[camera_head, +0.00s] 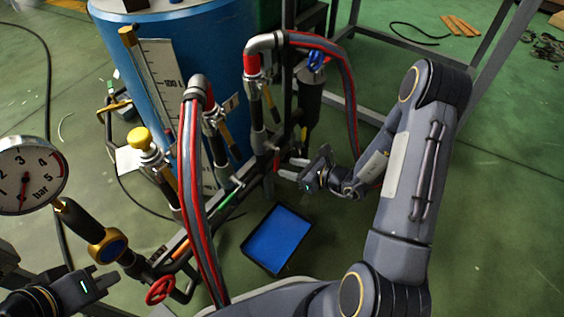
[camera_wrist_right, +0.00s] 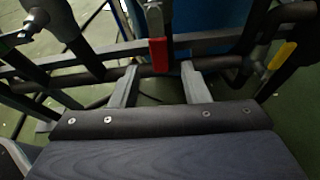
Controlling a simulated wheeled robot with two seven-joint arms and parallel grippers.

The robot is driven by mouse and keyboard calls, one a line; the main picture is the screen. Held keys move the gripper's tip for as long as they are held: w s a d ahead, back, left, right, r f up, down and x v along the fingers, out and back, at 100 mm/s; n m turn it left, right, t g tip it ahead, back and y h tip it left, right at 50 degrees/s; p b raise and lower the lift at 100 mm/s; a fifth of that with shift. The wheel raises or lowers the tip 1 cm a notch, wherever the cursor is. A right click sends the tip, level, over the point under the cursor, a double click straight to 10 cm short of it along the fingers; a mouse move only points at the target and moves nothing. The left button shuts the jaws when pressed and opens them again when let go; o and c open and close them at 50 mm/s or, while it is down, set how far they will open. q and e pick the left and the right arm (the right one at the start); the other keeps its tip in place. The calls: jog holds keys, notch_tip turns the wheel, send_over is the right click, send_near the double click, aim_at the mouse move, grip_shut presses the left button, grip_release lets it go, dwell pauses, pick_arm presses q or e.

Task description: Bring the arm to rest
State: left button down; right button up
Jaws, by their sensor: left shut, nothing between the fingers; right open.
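My right arm reaches in from the lower right in the head view. Its right gripper (camera_head: 287,169) is near the pipe rack, left of the metal frame, with its two fingers apart and nothing between them. In the right wrist view the open fingers (camera_wrist_right: 160,86) point towards a horizontal dark pipe (camera_wrist_right: 85,78), with a red-handled valve (camera_wrist_right: 158,52) just beyond them. I cannot tell whether the fingers touch the pipe. My left gripper (camera_head: 101,281) is at the lower left in the head view, shut and empty, below the pressure gauge (camera_head: 27,178).
A blue barrel (camera_head: 190,50) stands behind the pipe rack. Red-grey hoses (camera_head: 345,85) arch over the rack. A blue tray (camera_head: 278,238) lies on the floor. A yellow-handled valve (camera_wrist_right: 282,55) shows at right in the wrist view. Green floor (camera_head: 500,220) is free at right.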

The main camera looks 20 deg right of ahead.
jog(key=shift+v, duration=0.8)
jog(key=s+a+r+n+g+y, duration=0.2)
jog(key=s+a+r+n+g, duration=0.15)
jog(key=r+n, duration=0.45)
jog(key=s+a+r+n+g+y, duration=0.2)
jog(key=s+a+r+n, duration=0.35)
jog(key=r, duration=0.45)
jog(key=s+d+r+n+h, duration=0.2)
jog(key=s+d+n+h, duration=0.15)
jog(key=s+n, duration=0.35)
jog(key=s+d+r+n+h, duration=0.2)
jog(key=s+d+n+h, duration=0.15)
jog(key=s+n, duration=0.4)
notch_tip(320, 180, up, 34)
jog(key=p, duration=3.5)
jog(key=shift+a+h, duration=0.4)
jog(key=shift+a, duration=0.05)
